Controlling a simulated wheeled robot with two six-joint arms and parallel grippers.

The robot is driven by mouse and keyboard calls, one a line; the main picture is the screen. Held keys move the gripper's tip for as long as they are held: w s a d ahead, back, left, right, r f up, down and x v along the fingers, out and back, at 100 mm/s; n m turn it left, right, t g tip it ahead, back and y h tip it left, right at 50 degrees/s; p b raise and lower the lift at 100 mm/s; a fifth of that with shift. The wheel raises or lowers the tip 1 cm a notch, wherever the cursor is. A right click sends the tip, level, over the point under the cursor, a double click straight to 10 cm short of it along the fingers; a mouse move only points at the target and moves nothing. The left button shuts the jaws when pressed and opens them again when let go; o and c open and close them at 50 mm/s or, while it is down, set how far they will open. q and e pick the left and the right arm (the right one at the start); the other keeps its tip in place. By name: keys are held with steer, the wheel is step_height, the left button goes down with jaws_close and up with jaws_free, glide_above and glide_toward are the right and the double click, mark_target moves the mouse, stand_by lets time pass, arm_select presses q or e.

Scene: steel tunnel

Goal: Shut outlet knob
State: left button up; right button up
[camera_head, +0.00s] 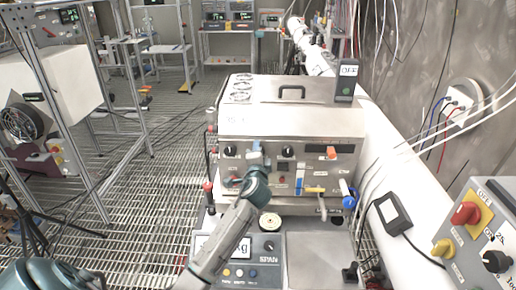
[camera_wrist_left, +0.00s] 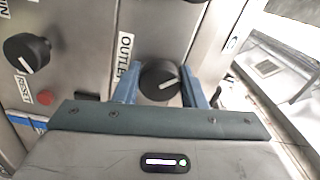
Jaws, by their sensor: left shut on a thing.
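The outlet knob (camera_wrist_left: 160,82) is black and round with a white pointer line, beside the upright label OUTLET (camera_wrist_left: 124,54) in the left wrist view. My left gripper (camera_wrist_left: 160,88) has its two blue fingers on either side of this knob and is shut on it. The pointer line is tilted, rising to the right. In the head view my left gripper (camera_head: 257,155) is at the front panel of the steel machine (camera_head: 315,124), and it hides the outlet knob. My right gripper is not in view.
Another black knob (camera_wrist_left: 27,53) with a RESET label and a red button is left of the outlet knob. Coloured valve handles, including a blue one (camera_head: 349,201), stick out low on the machine. A control box with a red knob (camera_head: 465,213) stands at right.

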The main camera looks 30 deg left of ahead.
arm_select(q)
steer(key=m+p, duration=0.1)
steer(key=m, duration=0.1)
steer(key=shift+m+p, duration=0.35)
steer(key=shift+m, duration=0.05)
steer(key=shift+m+p, duration=0.3)
steer(key=shift+m, duration=2.6)
steer(key=shift+f, duration=0.1)
steer(key=o, duration=1)
